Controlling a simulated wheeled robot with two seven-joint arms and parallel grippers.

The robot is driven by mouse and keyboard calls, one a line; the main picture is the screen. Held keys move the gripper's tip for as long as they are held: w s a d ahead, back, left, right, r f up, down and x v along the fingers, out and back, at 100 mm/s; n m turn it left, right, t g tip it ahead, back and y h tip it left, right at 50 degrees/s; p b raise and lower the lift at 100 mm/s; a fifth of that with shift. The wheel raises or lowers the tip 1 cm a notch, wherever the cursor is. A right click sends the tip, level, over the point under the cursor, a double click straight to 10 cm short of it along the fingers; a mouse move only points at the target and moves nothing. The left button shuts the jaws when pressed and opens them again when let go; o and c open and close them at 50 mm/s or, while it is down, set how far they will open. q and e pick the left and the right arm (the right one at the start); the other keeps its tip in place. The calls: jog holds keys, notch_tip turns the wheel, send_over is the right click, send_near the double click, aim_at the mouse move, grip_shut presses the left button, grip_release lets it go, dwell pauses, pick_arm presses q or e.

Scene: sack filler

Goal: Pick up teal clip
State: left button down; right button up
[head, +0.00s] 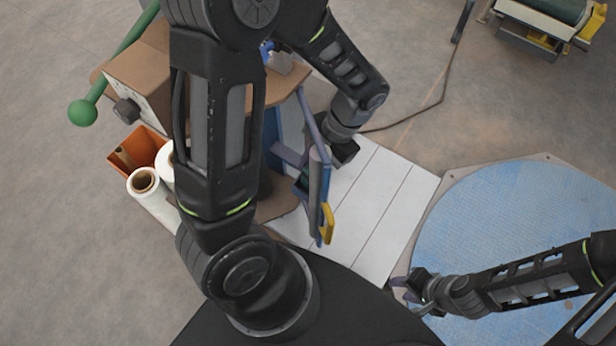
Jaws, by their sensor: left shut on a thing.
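My left arm reaches up and across, and its left gripper (343,152) is at the blue-purple frame of the sack filler (318,165). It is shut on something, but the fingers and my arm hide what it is. A small dark teal piece (303,181) shows low behind the frame's upright, left of and below the gripper; I cannot tell for sure whether it is the teal clip. My right gripper (408,286) is low at the right, over the edge of the blue round platform; its jaw opening is too small to make out.
A yellow handle (327,223) sticks out at the frame's lower end. White boards (375,195) lie right of it, then the blue platform (520,220). An orange bin (140,146), a white roll (143,182) and a green-knobbed lever (83,112) stand left. A cable (440,98) crosses the floor.

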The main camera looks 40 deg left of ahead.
pick_arm(q)
jog(key=shift+w+r, duration=0.1)
dwell(0.7)
jog(key=shift+w+d+r+b, duration=0.2)
jog(key=shift+b, duration=0.15)
notch_tip(320, 180, up, 6)
jog(key=w+d+p, duration=0.1)
jog(key=w+d, duration=1.1)
jog(key=d, duration=0.2)
jog(key=shift+w+d+r+p, duration=0.2)
jog(key=shift+w+d+p, duration=0.05)
jog(key=shift+d+p, duration=0.15)
